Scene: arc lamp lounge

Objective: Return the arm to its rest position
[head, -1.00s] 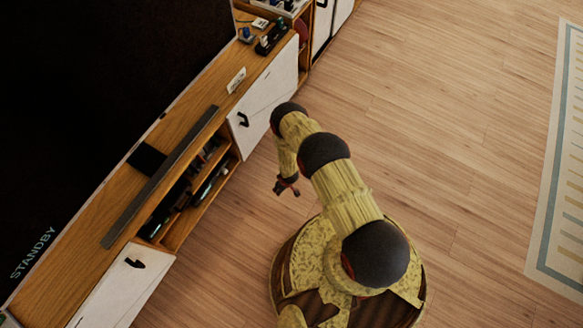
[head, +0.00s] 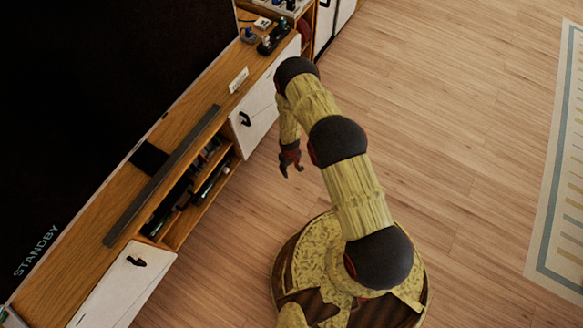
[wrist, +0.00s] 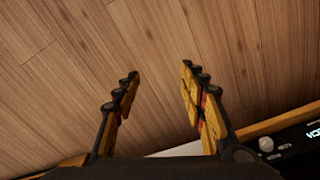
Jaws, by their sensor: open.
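My gripper (head: 291,167) hangs at the end of my bent arm in the head view, over the floor just right of the low wooden cabinet (head: 141,194). It points downward. In the wrist view my gripper (wrist: 160,82) has its two fingers spread apart, with only wooden floor (wrist: 150,35) between and beyond them. It is open and holds nothing.
The cabinet carries a soundbar (head: 160,178) and a large dark screen (head: 90,90) reading STANDBY. Its white doors (head: 262,108) and open shelf face my arm. Wooden floor (head: 460,130) is clear to the right, up to a striped rug (head: 560,180).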

